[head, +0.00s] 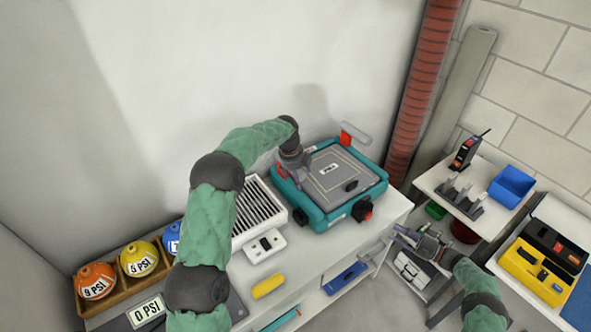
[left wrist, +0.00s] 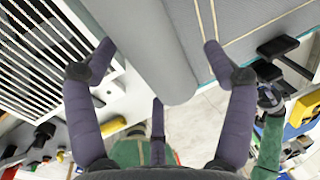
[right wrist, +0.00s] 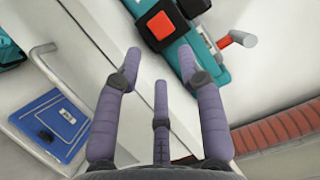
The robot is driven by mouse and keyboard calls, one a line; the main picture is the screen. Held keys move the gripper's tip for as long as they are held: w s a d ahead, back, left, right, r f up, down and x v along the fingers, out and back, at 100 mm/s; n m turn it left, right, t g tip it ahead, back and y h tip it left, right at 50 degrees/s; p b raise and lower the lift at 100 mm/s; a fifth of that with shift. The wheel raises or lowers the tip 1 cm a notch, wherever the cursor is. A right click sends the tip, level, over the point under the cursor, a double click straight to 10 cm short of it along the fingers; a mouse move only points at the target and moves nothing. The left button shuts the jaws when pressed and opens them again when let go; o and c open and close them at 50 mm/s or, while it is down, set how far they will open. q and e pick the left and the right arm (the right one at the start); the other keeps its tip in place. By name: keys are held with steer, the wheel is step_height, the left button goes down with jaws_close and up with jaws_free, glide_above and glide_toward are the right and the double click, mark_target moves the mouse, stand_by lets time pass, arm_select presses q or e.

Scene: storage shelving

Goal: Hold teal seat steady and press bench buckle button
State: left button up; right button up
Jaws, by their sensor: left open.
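The teal seat (head: 308,212) with a grey padded top lies on the white bench. A black buckle with a red button (head: 366,214) sits at its front right corner; the red button also shows in the right wrist view (right wrist: 160,26). My left gripper (head: 292,160) is at the seat's left edge. In the left wrist view its open fingers (left wrist: 158,52) lie either side of the seat's grey rounded edge (left wrist: 170,70); contact is unclear. My right gripper (head: 400,238) is right of the buckle, apart from it. Its fingers (right wrist: 160,62) are parted and empty.
A vented white unit (head: 262,212) stands left of the seat. A yellow block (head: 268,286) lies near the bench front. A red-tipped lever (head: 352,135) rises behind the seat. A red ribbed pipe (head: 424,80) and a side shelf with a blue bin (head: 511,186) are at right.

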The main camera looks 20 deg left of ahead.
arm_select(q)
steer(key=shift+f, duration=0.3)
steer(key=shift+c, duration=0.3)
